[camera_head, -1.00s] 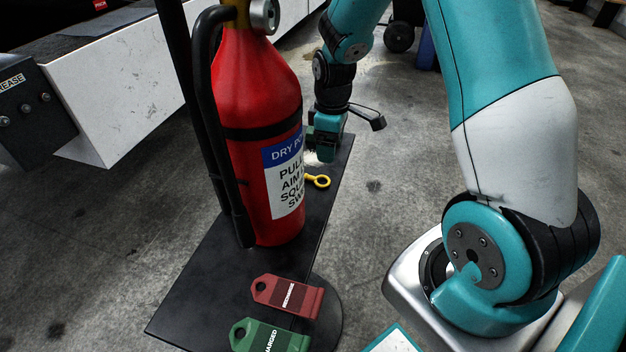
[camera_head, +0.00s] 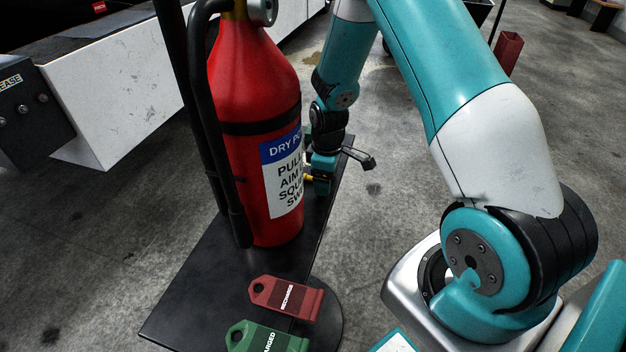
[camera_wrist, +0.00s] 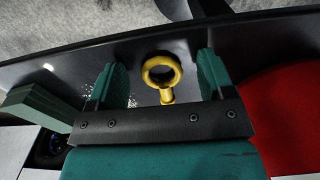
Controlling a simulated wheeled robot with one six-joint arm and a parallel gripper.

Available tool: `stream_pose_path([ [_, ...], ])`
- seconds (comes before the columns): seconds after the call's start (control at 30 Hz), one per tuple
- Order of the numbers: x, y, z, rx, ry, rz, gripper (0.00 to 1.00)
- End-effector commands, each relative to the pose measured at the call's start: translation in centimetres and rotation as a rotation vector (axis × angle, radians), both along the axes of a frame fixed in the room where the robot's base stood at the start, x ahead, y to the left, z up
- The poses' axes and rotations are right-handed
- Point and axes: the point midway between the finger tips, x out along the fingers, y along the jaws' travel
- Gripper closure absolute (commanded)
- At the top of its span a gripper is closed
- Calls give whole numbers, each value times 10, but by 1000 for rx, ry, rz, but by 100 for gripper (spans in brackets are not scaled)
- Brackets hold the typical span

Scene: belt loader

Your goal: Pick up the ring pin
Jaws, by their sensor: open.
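The ring pin is a yellow ring with a short shank. In the wrist view the ring pin (camera_wrist: 161,72) lies between the two green fingers of my gripper (camera_wrist: 162,78), which is open around it with a gap on each side. In the head view my gripper (camera_head: 320,185) is low over the black stand, just right of the fire extinguisher.
The red fire extinguisher (camera_head: 250,90) stands close left of my gripper on the black stand (camera_head: 215,275). A red tag (camera_head: 286,297) and a green tag (camera_head: 265,338) lie at the stand's near end. A white machine frame (camera_head: 115,100) is at the left.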

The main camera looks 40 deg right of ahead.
Motion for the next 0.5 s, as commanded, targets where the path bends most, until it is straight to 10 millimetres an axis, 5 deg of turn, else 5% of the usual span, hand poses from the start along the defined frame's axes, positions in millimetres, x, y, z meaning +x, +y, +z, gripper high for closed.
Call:
stream_pose_path([
  [0.07, 0, 0, 0, 0, 0, 0, 27],
  [0.3, 0, 0, 0, 0, 0, 0, 79],
  [0.5, 0, 0, 1, 0, 0, 0, 79],
])
